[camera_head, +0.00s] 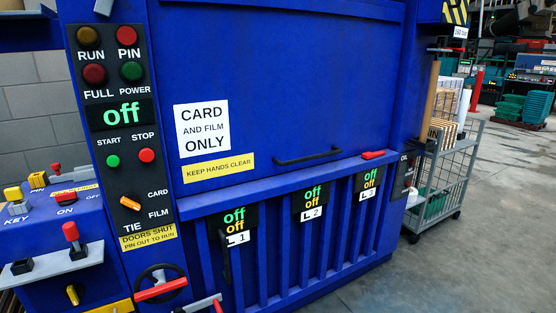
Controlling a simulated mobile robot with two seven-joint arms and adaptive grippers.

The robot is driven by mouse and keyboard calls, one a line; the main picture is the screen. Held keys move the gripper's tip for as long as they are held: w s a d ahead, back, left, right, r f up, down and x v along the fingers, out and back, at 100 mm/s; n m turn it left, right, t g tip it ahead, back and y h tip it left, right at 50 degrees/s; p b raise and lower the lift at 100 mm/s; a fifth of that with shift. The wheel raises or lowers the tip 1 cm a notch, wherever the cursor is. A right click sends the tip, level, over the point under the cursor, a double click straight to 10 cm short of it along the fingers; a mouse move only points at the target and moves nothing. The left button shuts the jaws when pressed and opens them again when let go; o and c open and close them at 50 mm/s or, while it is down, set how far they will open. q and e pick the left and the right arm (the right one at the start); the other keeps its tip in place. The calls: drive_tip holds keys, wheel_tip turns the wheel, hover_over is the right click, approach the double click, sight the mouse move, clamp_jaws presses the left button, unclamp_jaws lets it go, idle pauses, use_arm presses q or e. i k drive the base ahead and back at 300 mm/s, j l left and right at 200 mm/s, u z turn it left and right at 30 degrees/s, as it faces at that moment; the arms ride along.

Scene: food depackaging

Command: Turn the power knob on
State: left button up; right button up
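The blue machine (290,90) fills most of the head view. Its dark control panel (85,134) has a green display reading "off" (122,114). A dull green light (131,71) sits above the word POWER. An orange selector knob (130,203) lies between the words CARD and FILM. On the blue side box, a red control (65,197) sits by the word ON, and a yellow knob (73,294) is low down. No knob is clearly labelled power, so I cannot tell which one it is. Neither of my grippers is in view.
A red-topped lever (72,236) stands on a grey plate, and a red-barred wheel (160,289) is at the panel's foot. A yellow control (13,194) is above the word KEY. A wire cart (445,180) stands at right. The concrete floor (475,265) there is clear.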

sight(70, 197)
drive_tip(key=u, duration=0.85)
